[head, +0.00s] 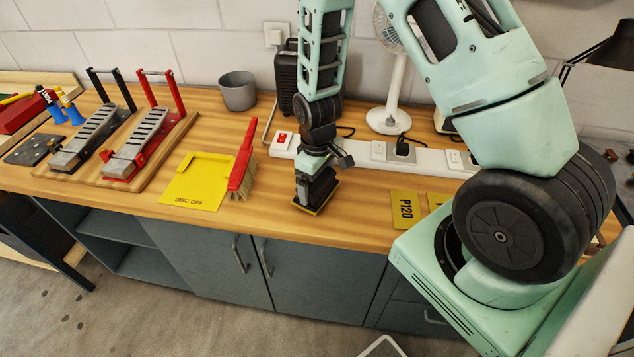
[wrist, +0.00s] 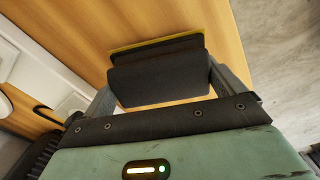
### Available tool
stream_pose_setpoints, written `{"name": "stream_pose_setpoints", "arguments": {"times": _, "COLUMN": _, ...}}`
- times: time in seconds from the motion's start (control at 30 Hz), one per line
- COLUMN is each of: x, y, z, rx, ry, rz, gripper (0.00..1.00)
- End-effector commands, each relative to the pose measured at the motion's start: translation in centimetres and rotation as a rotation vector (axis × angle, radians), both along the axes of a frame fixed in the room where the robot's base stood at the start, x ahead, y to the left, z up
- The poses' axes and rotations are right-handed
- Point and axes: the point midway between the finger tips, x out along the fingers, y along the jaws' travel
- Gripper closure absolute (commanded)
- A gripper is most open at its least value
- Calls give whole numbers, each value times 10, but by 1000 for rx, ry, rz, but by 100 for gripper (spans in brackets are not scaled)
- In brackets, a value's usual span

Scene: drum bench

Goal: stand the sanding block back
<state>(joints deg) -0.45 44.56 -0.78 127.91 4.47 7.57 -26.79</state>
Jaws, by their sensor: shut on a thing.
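The sanding block (head: 314,193) is dark with a thin yellow layer along its underside. It is upright at the bench front, right of the brush, and I cannot tell whether it touches the wood. My gripper (head: 318,172) points down from above and is shut on it. In the wrist view the block (wrist: 158,82) sits between the two fingers of my gripper (wrist: 165,85), with its yellow edge on the far side. A yellow plate marked P120 (head: 405,210) lies flat on the bench to the right. Another yellow plate beside it is partly hidden by my arm.
A red-handled brush (head: 241,172) and a yellow DISC OFF plate (head: 198,182) lie to the left. A white power strip (head: 425,160) runs behind, with a fan (head: 388,118) and grey cup (head: 238,92). Bare wood lies between block and P120 plate.

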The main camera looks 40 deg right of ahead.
Motion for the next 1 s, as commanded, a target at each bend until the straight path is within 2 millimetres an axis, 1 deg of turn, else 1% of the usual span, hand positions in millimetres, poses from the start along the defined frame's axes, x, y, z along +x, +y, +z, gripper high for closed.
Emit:
{"name": "stream_pose_setpoints", "arguments": {"times": 0.1, "x": -1, "y": 0, "z": -12, "rx": 0, "ry": 2, "rz": 0, "gripper": 38}}
{"name": "stream_pose_setpoints", "arguments": {"times": 0.2, "x": 0, "y": 0, "z": -17, "rx": 0, "ry": -1, "rz": 1, "gripper": 38}}
{"name": "stream_pose_setpoints", "arguments": {"times": 0.47, "x": 0, "y": 0, "z": -18, "rx": -1, "ry": -1, "rz": 1, "gripper": 38}}
{"name": "stream_pose_setpoints", "arguments": {"times": 0.77, "x": 0, "y": 0, "z": -28, "rx": 0, "ry": -1, "rz": 0, "gripper": 37}}
{"name": "stream_pose_setpoints", "arguments": {"times": 0.8, "x": 0, "y": 0, "z": -30, "rx": 0, "ry": 0, "rz": 0, "gripper": 43}}
{"name": "stream_pose_setpoints", "arguments": {"times": 0.83, "x": 0, "y": 0, "z": -31, "rx": 0, "ry": 0, "rz": 0, "gripper": 42}}
{"name": "stream_pose_setpoints", "arguments": {"times": 0.9, "x": -1, "y": 0, "z": -33, "rx": 1, "ry": 1, "rz": 0, "gripper": 53}}
{"name": "stream_pose_setpoints", "arguments": {"times": 0.93, "x": -1, "y": 0, "z": -33, "rx": 0, "ry": 2, "rz": 0, "gripper": 54}}
{"name": "stream_pose_setpoints", "arguments": {"times": 0.97, "x": -1, "y": 0, "z": -33, "rx": 0, "ry": 2, "rz": 0, "gripper": 61}}
{"name": "stream_pose_setpoints", "arguments": {"times": 1.0, "x": -2, "y": 0, "z": -34, "rx": 0, "ry": 4, "rz": 0, "gripper": 1}}
